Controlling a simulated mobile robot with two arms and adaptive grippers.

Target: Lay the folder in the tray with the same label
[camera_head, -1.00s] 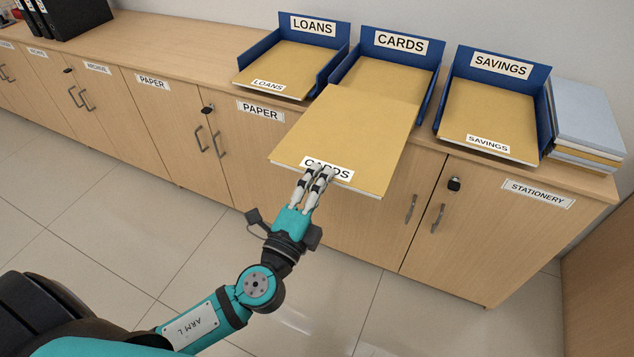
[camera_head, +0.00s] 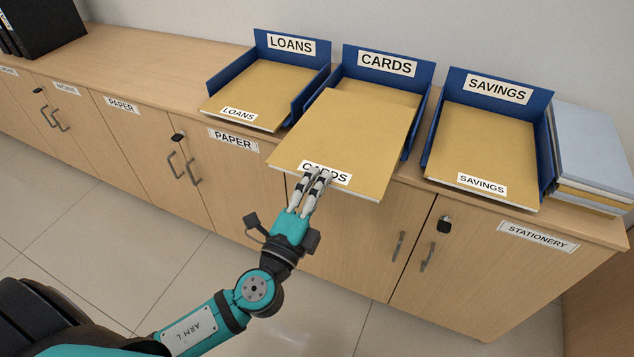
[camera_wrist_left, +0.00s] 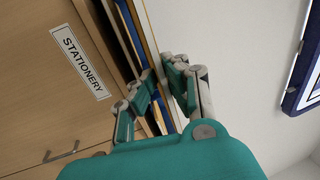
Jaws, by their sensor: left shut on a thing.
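A tan folder (camera_head: 345,135) with a CARDS label at its near edge is held by my left gripper (camera_head: 318,178). The gripper is shut on that near edge, partly covering the label. The folder's far part overlaps the front of the blue CARDS tray (camera_head: 421,75) in the head view, and its near end sticks out past the counter's front edge. I cannot tell whether it touches the tray. A tan sheet or folder shows in the tray behind it. The left wrist view shows my left gripper's fingers (camera_wrist_left: 168,95) closed about a thin edge. My right gripper is not in view.
The blue LOANS tray (camera_head: 320,75) on the left and SAVINGS tray (camera_head: 542,103) on the right each hold a labelled tan folder. A stack of folders (camera_head: 590,150) stands at the right end.

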